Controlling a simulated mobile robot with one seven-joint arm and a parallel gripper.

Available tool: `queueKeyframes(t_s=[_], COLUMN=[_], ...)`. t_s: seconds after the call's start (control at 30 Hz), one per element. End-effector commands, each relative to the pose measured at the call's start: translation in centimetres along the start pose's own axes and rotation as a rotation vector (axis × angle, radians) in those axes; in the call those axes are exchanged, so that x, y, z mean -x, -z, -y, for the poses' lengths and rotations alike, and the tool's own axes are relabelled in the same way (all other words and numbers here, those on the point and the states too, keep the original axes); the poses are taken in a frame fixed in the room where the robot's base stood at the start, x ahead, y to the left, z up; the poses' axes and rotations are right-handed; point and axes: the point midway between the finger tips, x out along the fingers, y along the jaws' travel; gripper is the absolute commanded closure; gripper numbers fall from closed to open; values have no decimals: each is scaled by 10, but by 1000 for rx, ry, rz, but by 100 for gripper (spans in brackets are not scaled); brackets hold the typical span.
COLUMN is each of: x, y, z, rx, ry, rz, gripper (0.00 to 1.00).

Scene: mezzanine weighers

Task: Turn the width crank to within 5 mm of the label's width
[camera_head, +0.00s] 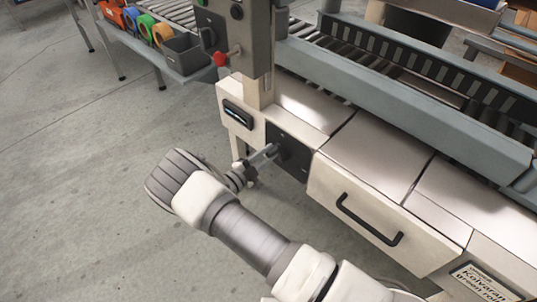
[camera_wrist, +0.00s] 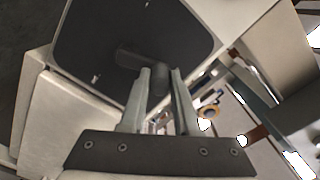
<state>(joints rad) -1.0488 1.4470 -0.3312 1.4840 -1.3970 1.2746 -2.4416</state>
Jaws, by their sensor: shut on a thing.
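The width crank (camera_head: 284,148) is a dark arm with a handle on a black square plate (camera_head: 297,168) on the front of the cream machine. In the wrist view the crank arm (camera_wrist: 130,57) points left from the handle (camera_wrist: 160,78) against the dark plate. My gripper (camera_head: 266,156) reaches the crank from the left in the head view. Its two pale fingers are shut on the crank handle, one on each side. A small dark readout (camera_head: 238,115) sits left of the plate; its figures are too small to read. No label with a legible width shows.
A drawer with a black handle (camera_head: 368,221) is right of the crank. A post with a dark box and red knob (camera_head: 221,59) rises above. A name plate (camera_head: 482,284) is at the lower right. The floor at left is clear.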

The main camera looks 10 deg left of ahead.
Motion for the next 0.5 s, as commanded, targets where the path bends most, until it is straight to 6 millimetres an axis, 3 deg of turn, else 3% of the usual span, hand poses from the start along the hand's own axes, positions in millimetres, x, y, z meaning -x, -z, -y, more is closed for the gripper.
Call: queueKeyframes(t_s=[0.27, 0.3, 0.43, 0.5], x=[1, 1, 1, 1], y=[-1, -1, -1, -1], z=[0, 0, 0, 0], rx=[0, -1, -1, -1], ry=[0, 0, 0, 0], rz=[3, 3, 3, 2], gripper=[100, 66, 43, 40])
